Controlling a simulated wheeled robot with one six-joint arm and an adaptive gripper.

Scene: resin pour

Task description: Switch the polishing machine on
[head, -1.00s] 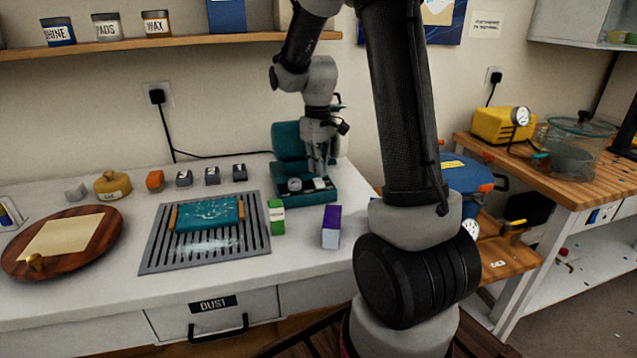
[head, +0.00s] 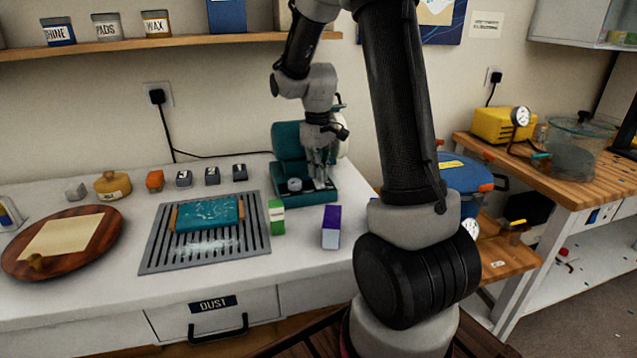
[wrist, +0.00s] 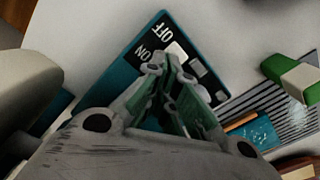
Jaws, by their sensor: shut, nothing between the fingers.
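The polishing machine (head: 289,143) is a teal unit at the back right of the white bench. Its low front base carries a grey round knob (head: 295,184) and a switch panel. In the wrist view the black panel (wrist: 150,45) shows the words OFF and ON, with a pale switch piece (wrist: 177,52) beside OFF. My gripper (head: 320,184) is shut and empty, pointing down at the panel. In the wrist view its fingertips (wrist: 165,60) are over the panel between the labels and hide part of the switch. I cannot tell whether they touch it.
A grey slatted grille (head: 255,245) with a teal block (head: 207,214) lies to the left. A round wooden board (head: 110,236) is at far left.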

